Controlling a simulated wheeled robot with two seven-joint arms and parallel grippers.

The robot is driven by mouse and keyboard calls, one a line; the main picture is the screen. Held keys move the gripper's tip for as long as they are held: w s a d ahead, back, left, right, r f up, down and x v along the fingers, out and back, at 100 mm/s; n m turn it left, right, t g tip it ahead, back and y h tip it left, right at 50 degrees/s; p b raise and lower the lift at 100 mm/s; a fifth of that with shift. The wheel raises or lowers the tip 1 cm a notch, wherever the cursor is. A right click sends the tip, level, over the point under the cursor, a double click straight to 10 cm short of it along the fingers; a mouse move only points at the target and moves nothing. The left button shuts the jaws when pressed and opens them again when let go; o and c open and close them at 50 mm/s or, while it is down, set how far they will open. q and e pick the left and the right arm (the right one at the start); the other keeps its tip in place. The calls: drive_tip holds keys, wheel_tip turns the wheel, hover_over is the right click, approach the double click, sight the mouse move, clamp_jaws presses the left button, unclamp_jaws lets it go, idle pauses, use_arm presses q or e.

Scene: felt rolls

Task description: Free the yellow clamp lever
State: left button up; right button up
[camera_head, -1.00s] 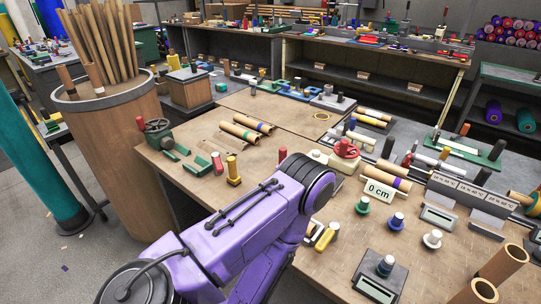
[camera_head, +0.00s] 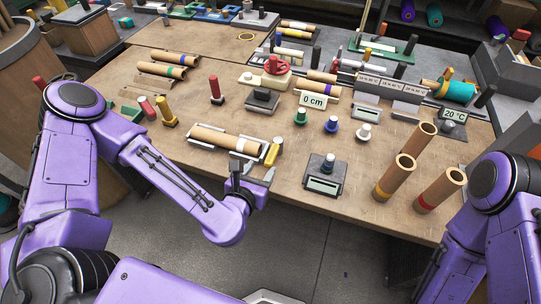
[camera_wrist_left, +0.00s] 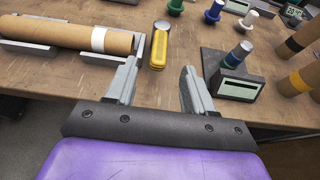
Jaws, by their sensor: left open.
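The yellow clamp lever (camera_head: 271,154) stands at the right end of a grey cradle (camera_head: 262,145) that holds a cardboard roll with a white band (camera_head: 222,139). My left gripper (camera_head: 252,173) is at the table's front edge, just short of the lever. In the left wrist view the gripper (camera_wrist_left: 160,68) is open and empty. The lever (camera_wrist_left: 159,48) shows ahead of it, between the two fingers and nearer the left one; I cannot tell whether they touch. The roll (camera_wrist_left: 70,35) lies to the left. My right arm shows at the right edge, its gripper out of the picture.
A device with a display (camera_head: 325,175) stands right of the left gripper. Upright cardboard tubes (camera_head: 398,178) stand at the front right. Green (camera_head: 301,116), blue (camera_head: 331,124) and white (camera_head: 363,131) knobs stand behind. Another yellow piece (camera_head: 167,110) stands to the left.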

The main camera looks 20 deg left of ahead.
sight(271, 156)
use_arm(q)
drive_tip(key=b+x, duration=0.2)
drive_tip(key=b, duration=0.1)
drive_tip(key=b+x, duration=0.3)
drive_tip(key=shift+f+b, duration=0.35)
drive_tip(key=shift+f, duration=0.1)
drive_tip(key=x, duration=0.1)
drive_tip(key=p+x, duration=0.2)
drive_tip(key=shift+w+r, duration=0.15)
drive_tip(key=shift+w, duration=0.3)
drive_tip(key=shift+w+d+f, duration=0.1)
drive_tip(key=shift+w+f, duration=0.1)
drive_tip(key=shift+w, duration=0.1)
clamp_jaws()
